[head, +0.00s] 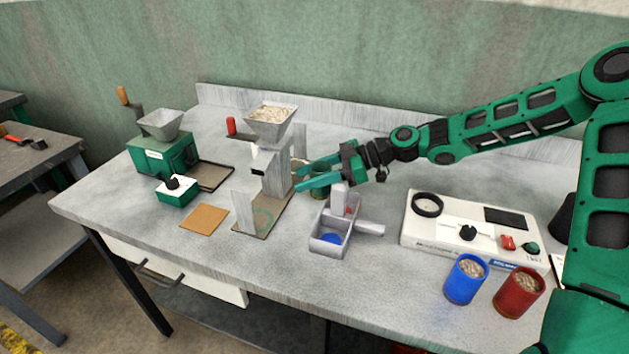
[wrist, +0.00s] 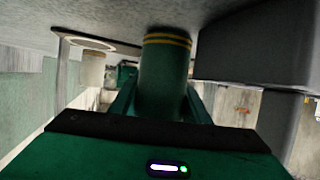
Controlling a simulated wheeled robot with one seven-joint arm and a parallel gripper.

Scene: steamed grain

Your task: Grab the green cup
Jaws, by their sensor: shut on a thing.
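The green cup (wrist: 164,78) is dark green with two yellow bands at one end and fills the space between my fingers in the wrist view. My gripper (head: 303,179) is shut on it. In the head view the green cup (head: 321,184) is mostly hidden behind the green fingers, just right of the grey grain machine. The wrist view looks tilted, with the grey tabletop along its top, and the banded end of the cup is close to that surface. I cannot tell whether the cup touches the table.
The grey machine with a grain hopper (head: 269,125) stands close left of my gripper. A grey box-shaped device (head: 329,243) stands just in front. A white control panel (head: 470,233), a blue cup (head: 463,283) and a red cup (head: 517,295), both filled, are at right.

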